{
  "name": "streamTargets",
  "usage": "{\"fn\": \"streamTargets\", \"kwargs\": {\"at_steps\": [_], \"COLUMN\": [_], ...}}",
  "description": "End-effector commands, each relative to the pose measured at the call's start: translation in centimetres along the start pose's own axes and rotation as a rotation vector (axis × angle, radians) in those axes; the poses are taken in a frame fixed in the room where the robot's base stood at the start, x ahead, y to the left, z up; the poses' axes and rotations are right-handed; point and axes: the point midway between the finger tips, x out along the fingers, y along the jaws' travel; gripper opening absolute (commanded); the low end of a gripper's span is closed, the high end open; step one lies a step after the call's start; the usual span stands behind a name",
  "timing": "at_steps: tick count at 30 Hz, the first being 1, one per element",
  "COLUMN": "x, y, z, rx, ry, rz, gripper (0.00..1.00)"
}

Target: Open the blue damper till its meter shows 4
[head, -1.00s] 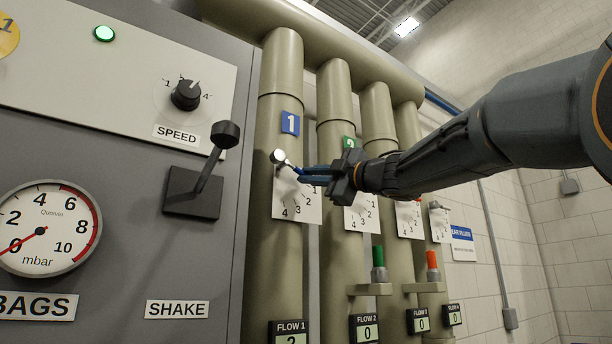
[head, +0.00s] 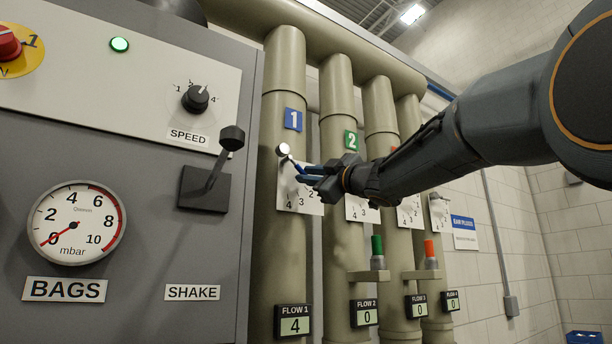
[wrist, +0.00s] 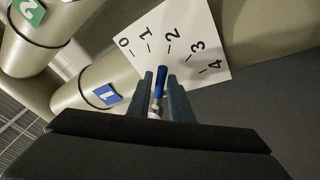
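The blue damper handle (wrist: 161,80) is a short blue lever on the olive pipe marked with a blue 1 (head: 293,119). Its round hub (head: 284,149) sits at the upper left of a white scale plate (head: 291,200). The handle slopes down to the right from the hub in the head view. The FLOW 1 meter (head: 294,322) at the foot of this pipe reads 4.
A grey control cabinet with a SHAKE lever (head: 213,175) stands close on the left.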

Motion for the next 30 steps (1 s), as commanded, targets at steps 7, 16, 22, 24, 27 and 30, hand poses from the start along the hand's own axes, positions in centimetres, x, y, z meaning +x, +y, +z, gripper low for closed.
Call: {"fn": "streamTargets", "kwargs": {"at_steps": [7, 16, 22, 24, 27, 30], "x": [0.1, -1.8, -5.2, -6.1, -7.1, -7.7], "y": [-0.1, -0.1, -0.2, -0.1, -0.1, -0.1], "z": [-0.1, -0.1, 0.1, 0.0, 0.0, 0.0], "rx": [0.000, -0.002, -0.002, -0.002, -0.001, 0.000], "ry": [0.002, 0.002, 0.001, 0.001, 0.001, 0.002], "rz": [-0.002, 0.000, 0.000, 0.000, 0.000, -0.001], "gripper": [0.30, 0.30, 0.30, 0.30, 0.30, 0.30]}}
